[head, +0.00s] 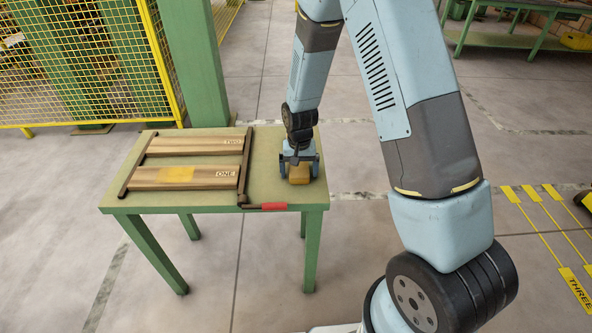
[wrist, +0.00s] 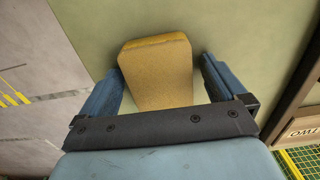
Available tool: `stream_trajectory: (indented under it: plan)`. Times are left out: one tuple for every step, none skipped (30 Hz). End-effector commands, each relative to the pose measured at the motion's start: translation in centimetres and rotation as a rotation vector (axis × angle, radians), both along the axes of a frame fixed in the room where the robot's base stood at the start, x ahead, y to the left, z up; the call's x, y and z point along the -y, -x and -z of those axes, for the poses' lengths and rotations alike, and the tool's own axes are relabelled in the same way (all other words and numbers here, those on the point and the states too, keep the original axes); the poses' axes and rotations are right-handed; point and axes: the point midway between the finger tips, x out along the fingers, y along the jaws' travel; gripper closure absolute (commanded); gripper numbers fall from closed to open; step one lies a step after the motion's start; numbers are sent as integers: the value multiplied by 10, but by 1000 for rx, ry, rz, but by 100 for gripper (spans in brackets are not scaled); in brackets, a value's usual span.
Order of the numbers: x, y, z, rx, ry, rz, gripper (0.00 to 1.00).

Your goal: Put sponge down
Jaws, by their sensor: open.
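The sponge (head: 299,176) is a yellow-orange block on the right part of the green table (head: 265,184), in the head view. In the wrist view the sponge (wrist: 160,75) lies between the two blue fingers, against the green tabletop. My gripper (head: 300,170) is above the right side of the table, pointing down, with its fingers on either side of the sponge. In the wrist view my gripper (wrist: 160,72) is open, with a gap showing between the right finger and the sponge. The left finger is close to the sponge's lower left edge.
A dark frame (head: 242,172) holds wooden slats labelled TWO (head: 195,146) and ONE (head: 200,178) on the table's left. A red-handled tool (head: 273,206) lies at the front edge. A green post (head: 195,60) and yellow fence (head: 80,60) stand behind.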

Motion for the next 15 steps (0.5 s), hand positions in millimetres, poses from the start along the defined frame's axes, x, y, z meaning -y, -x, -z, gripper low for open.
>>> stream_trajectory:
  plan:
    - [0, 0, 0, 0, 0, 0, 2]
    - [0, 0, 0, 0, 0, 0, 2]
    - [0, 0, -1, 0, 0, 0, 2]
    - [0, 0, -3, 1, 0, 0, 2]
    - [0, 0, -4, 1, 0, -1, 2]
    - [0, 0, -7, 1, -1, -1, 2]
    - [-1, 0, -10, 1, -1, -1, 2]
    - [-1, 0, -13, 2, -1, -1, 2]
    - [-1, -1, -18, 3, -1, -1, 2]
    - [-1, -1, -23, 3, -1, -1, 2]
    - [-1, -1, -28, 3, -1, -1, 2]
    - [-1, -1, -34, 3, -1, -1, 2]
    - [-1, -1, -40, 4, -2, -1, 2]
    - [-1, -1, -45, 4, -2, -1, 2]
    - [-1, -1, -52, 4, -2, -2, 2]
